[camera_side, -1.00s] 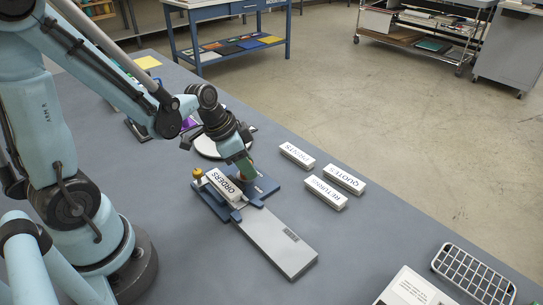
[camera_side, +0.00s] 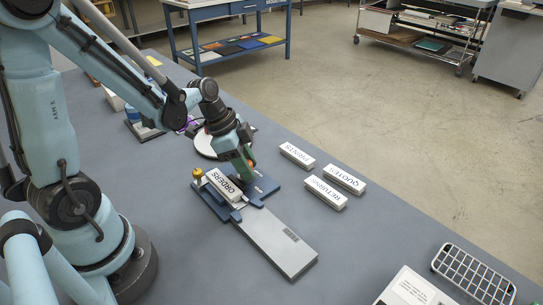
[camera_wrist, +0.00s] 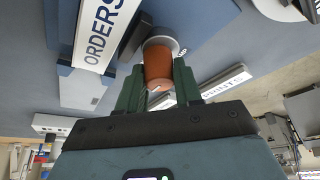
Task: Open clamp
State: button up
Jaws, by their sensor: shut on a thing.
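The clamp has a dark blue base (camera_side: 266,187) on the bench and holds a white block lettered ORDERS (camera_side: 222,186). The same block shows at the upper left of the wrist view (camera_wrist: 103,32). A copper-brown knob (camera_wrist: 158,64) stands beside the block, and its orange side shows in the side view (camera_side: 252,164). My gripper (camera_wrist: 158,88) is shut on this knob, with a green finger on each side. In the side view, my gripper (camera_side: 246,166) comes down on the knob from the upper left. A brass knob (camera_side: 198,174) stands at the base's left corner.
A long grey plate (camera_side: 276,243) runs from the clamp toward the front. White blocks lettered PRINTS (camera_side: 297,156), QUOTES (camera_side: 344,180) and RETURNS (camera_side: 325,193) lie to the right. A round white disc (camera_side: 207,146) lies behind. A wire rack (camera_side: 474,273) stands front right.

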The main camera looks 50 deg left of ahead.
jog(key=o, duration=1)
jog(key=shift+o, duration=0.2)
jog(key=shift+r, duration=0.1)
jog(key=v, duration=1.1)
jog(key=shift+r, duration=0.4)
jog(key=shift+s, duration=0.15)
jog(key=d+n+t+y, duration=0.1)
jog(key=d+n, duration=0.1)
jog(key=n, duration=0.1)
jog(key=d+n+t+y, duration=0.1)
jog(key=n, duration=0.2)
jog(key=s+d+n+t+y, duration=0.1)
jog(key=d+n, duration=0.1)
jog(key=n, duration=0.1)
jog(key=shift+d+f+t, duration=0.2)
jog(key=shift+d+t, duration=0.15)
jog(key=shift+t, duration=0.05)
